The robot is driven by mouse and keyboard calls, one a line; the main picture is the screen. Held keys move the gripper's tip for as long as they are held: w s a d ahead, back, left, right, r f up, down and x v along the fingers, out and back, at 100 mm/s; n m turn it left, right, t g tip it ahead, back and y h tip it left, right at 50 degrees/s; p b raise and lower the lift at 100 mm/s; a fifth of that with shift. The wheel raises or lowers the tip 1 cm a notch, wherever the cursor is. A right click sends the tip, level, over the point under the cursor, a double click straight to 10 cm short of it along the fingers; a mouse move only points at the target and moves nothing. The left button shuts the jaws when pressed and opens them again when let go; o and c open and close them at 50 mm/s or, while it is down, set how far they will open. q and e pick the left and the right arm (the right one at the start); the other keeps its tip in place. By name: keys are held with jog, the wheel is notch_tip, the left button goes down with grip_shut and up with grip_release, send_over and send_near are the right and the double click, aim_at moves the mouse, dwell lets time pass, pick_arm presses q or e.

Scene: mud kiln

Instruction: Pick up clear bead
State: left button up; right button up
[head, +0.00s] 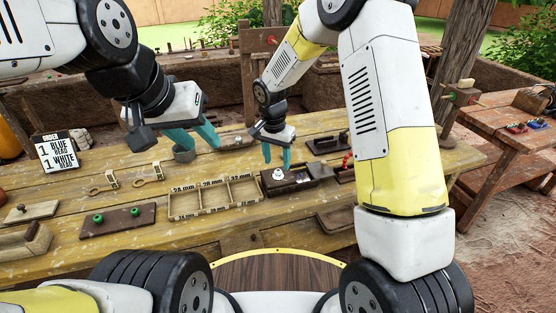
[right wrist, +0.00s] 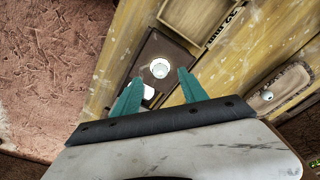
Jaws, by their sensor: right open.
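A pale, whitish round bead (head: 278,175) sits on a dark tray (head: 300,185) right of the compartment box. It also shows in the right wrist view (right wrist: 160,68), just beyond the fingertips; I cannot tell for sure whether it is clear or white. My right gripper (head: 276,160) is open and empty, pointing down just above and behind this bead. Another pale bead (right wrist: 267,95) lies in a small wooden tray at the right of the wrist view.
A wooden compartment box (head: 215,198) with size labels stands left of the dark tray. An order sign (head: 57,151) reads one blue bead, one white bead. A dark board (head: 118,221) with two green beads lies at the left. A side table (head: 515,140) stands right.

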aim_at(278, 170)
jog(key=f, duration=0.4)
jog(key=shift+w+d+f, duration=0.1)
jog(key=shift+w+f, duration=0.2)
grip_shut()
jog(key=shift+r, duration=0.15)
jog(key=shift+r, duration=0.65)
notch_tip(278, 170, up, 2)
jog(key=shift+r, duration=0.15)
jog(key=s+r, duration=0.1)
jog(key=s, duration=1.5)
jog(key=shift+w, duration=0.15)
jog(key=shift+w+f, duration=0.65)
jog(key=shift+w, duration=1.65)
jog(key=shift+w+f, duration=0.65)
jog(key=shift+w, duration=1.65)
jog(key=shift+w+f, duration=0.65)
jog(key=shift+w, duration=1.65)
